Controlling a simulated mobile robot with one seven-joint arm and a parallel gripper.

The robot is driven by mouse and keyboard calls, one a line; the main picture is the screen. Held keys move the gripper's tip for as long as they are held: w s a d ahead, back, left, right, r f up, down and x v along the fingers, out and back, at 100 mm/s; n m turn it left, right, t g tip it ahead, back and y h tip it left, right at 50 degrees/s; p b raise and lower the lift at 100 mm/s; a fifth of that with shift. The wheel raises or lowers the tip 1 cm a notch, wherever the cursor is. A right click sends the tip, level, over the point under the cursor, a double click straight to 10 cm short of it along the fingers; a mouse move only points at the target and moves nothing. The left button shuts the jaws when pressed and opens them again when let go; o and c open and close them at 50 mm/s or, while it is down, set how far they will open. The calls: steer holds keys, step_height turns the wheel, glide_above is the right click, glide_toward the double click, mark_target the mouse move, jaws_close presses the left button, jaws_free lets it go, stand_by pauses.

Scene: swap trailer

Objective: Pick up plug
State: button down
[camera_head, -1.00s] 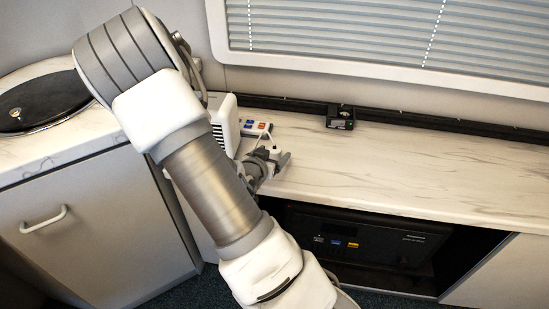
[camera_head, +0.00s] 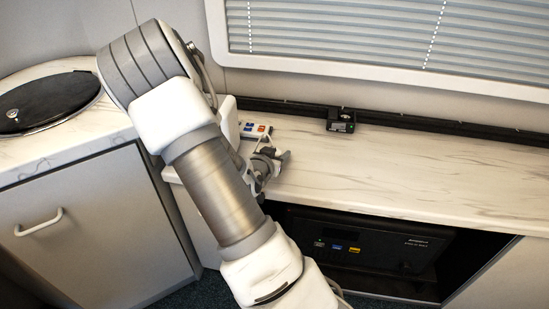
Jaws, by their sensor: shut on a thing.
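My gripper (camera_head: 270,161) is low over the left end of the marble-look counter, mostly hidden behind my own arm. I cannot tell whether the plug touches the counter. A white block with blue and red parts (camera_head: 256,129) lies just behind the gripper.
A white boxy appliance (camera_head: 229,118) stands left of the gripper, partly behind my arm. A small black device (camera_head: 341,119) sits at the counter's back rail. The counter (camera_head: 420,165) to the right is clear. A black unit (camera_head: 375,243) sits in the recess below.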

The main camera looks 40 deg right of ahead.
steer(key=shift+r, duration=0.1)
step_height(320, 180, up, 4)
steer(key=shift+r+p, duration=0.15)
steer(key=shift+p, duration=1)
steer(key=s+d+r+p, duration=0.2)
steer(key=s+r+p, duration=0.4)
steer(key=s+p, duration=0.5)
steer(key=p, duration=0.4)
steer(key=shift+r, duration=0.25)
